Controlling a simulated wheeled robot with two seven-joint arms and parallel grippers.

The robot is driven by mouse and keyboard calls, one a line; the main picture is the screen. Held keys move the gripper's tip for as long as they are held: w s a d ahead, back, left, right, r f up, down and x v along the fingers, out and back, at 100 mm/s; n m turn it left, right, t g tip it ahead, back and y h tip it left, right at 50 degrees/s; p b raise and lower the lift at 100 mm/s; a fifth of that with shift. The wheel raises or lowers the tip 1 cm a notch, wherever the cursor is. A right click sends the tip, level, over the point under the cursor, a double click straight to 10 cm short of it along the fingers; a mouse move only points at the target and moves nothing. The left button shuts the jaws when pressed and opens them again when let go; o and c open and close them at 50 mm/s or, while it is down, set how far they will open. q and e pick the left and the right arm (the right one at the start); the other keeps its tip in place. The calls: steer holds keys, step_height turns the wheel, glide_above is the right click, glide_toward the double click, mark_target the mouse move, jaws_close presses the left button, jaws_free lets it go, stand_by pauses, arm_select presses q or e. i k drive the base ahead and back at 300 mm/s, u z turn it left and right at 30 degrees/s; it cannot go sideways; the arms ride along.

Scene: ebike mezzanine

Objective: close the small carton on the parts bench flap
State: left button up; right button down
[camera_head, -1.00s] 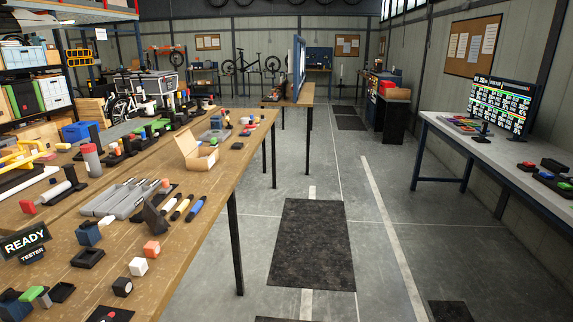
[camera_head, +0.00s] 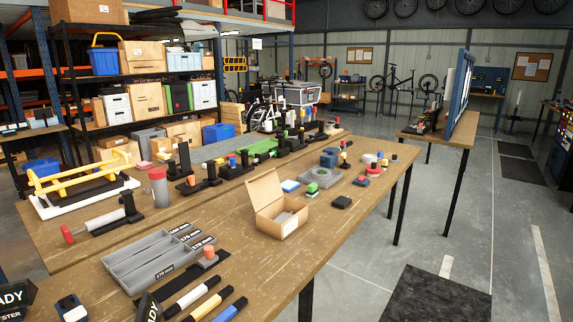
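The small carton (camera_head: 281,225) stands on the wooden parts bench (camera_head: 250,262), right of the picture's centre line of tools. It is brown cardboard with its top open. Its flap (camera_head: 264,190) stands up at the back left, tilted a little. Something grey shows inside the carton. Neither of my grippers is in the head view, so their state is hidden.
A grey tray (camera_head: 133,262) lies left of the carton, with markers (camera_head: 190,294) in front.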

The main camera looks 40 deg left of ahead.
mark_target(263, 189)
steer(key=i, duration=1.6)
steer(key=u, duration=2.7)
steer(key=i, duration=0.45)
steer(key=z, duration=1.25)
